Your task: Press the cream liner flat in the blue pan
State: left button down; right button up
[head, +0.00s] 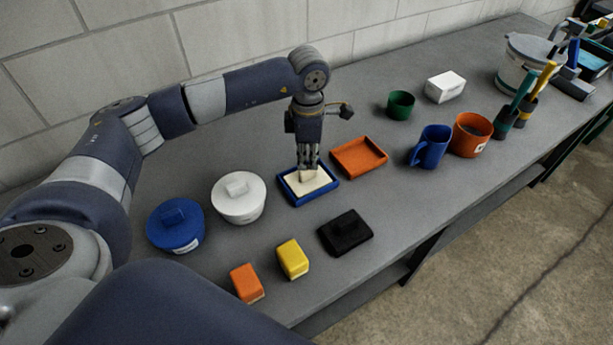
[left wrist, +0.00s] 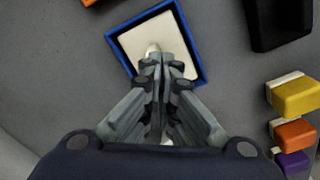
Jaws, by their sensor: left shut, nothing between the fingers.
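The blue pan (head: 331,187) is a shallow square tray near the middle of the grey bench. The cream liner (head: 318,183) lies inside it. My left gripper (head: 307,169) points down over the pan, shut and empty, with its fingertips at the liner. In the left wrist view my left gripper (left wrist: 157,60) covers the near part of the liner (left wrist: 140,38) and of the blue pan (left wrist: 187,32). A small pale bump shows at the fingertips. I cannot tell whether they touch the liner or how flat it lies beneath them. My right gripper is not in view.
An orange tray (head: 376,172) stands close to the pan's right. A white lidded pot (head: 240,205) and a blue one (head: 175,232) stand left. A black lidded item (head: 345,238), yellow block (head: 292,266) and orange block (head: 246,290) lie in front. Mugs stand further right.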

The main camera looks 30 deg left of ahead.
aim_at(308, 167)
pick_arm(q)
jog(key=shift+s+f, duration=0.15)
notch_tip(308, 167, up, 2)
jog(key=shift+p, duration=0.7)
notch_tip(308, 167, up, 6)
jog(key=p, duration=0.3)
